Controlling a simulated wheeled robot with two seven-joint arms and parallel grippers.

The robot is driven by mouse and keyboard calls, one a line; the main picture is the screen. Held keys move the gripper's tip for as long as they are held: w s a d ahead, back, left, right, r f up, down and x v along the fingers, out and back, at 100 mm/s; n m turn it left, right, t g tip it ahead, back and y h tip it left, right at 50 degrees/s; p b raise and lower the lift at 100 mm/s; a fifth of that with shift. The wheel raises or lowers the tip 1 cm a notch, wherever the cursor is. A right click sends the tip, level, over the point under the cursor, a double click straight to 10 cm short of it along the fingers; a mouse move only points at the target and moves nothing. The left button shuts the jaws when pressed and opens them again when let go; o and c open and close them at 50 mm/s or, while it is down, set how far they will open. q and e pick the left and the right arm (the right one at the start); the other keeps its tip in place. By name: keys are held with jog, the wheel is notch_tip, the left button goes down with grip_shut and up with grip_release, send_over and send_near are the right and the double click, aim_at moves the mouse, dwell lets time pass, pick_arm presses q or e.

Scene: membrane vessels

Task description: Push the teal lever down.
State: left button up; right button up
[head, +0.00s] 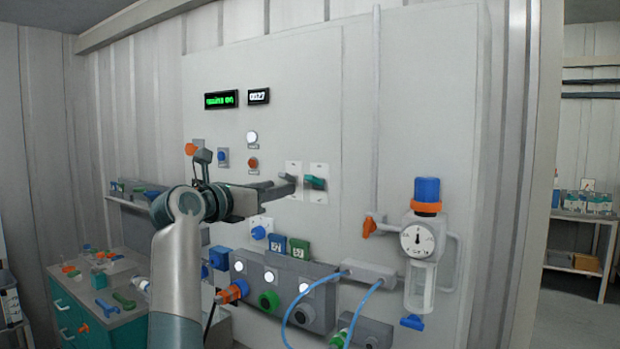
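The teal lever (315,182) sits on a white plate on the light grey wall panel, right of the panel's middle. Its handle looks roughly level, tilted slightly. The gripper hides most of the left plate.
Below is a grey manifold (318,302) with blue hoses. To the right are a pressure gauge (417,240) and a blue-capped filter vessel (427,190). An orange valve handle (369,227) juts out. A teal cabinet (95,318) stands left. Two small displays (221,99) sit above.

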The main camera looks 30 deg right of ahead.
aim_at(309, 181)
jog(key=p+x, duration=0.5)
jog(key=x, duration=0.8)
jog(key=shift+r+p, duration=0.2)
jog(key=shift+p, duration=0.15)
jog(key=shift+w+d+f, duration=0.15)
jog(key=shift+w+d, duration=0.15)
jog(key=shift+d, duration=0.35)
grip_shut()
